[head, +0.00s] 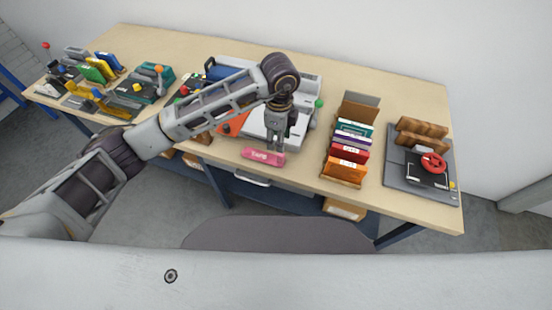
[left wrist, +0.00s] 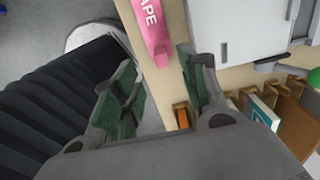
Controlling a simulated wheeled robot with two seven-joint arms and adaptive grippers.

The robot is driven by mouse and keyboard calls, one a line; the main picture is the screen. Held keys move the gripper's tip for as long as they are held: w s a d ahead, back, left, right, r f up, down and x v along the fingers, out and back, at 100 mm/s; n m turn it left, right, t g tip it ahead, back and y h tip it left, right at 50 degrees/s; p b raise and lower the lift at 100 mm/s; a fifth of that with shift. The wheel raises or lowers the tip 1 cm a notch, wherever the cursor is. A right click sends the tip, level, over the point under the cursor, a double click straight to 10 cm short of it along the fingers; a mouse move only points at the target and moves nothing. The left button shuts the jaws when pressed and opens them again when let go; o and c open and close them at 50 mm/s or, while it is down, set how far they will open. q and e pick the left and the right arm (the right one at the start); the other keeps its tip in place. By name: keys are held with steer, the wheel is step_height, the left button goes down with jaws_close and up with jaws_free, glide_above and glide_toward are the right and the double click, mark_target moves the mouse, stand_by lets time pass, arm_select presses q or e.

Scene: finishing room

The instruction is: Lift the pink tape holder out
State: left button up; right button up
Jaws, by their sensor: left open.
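The pink tape holder (head: 263,157) lies at the front edge of the wooden table, below the white machine, with white lettering on its front. In the left wrist view the pink tape holder (left wrist: 152,25) shows the letters "APE", and its near end reaches close to the space between my fingertips. My left gripper (head: 274,147) points down just above and behind the holder in the head view. Its two fingers (left wrist: 158,62) are spread apart and nothing is held between them. Whether a finger touches the holder I cannot tell. My right gripper is not in view.
The white machine (head: 262,126), with a green knob (head: 319,103), stands right behind the holder. A row of upright cards and books (head: 350,143) is to the right, then a grey board (head: 396,170) with a red wheel (head: 433,162). A drawer handle (head: 251,179) juts below the table edge.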

mark_target(279, 155)
arm_select(q)
steer(key=shift+f, duration=1.95)
steer(key=shift+f, duration=0.15)
steer(key=shift+s+f+p, duration=0.1)
steer(key=shift+f+p, duration=0.4)
steer(key=shift+f, duration=0.15)
steer(key=shift+f+p, duration=0.3)
steer(key=shift+f, duration=1.5)
jaws_close()
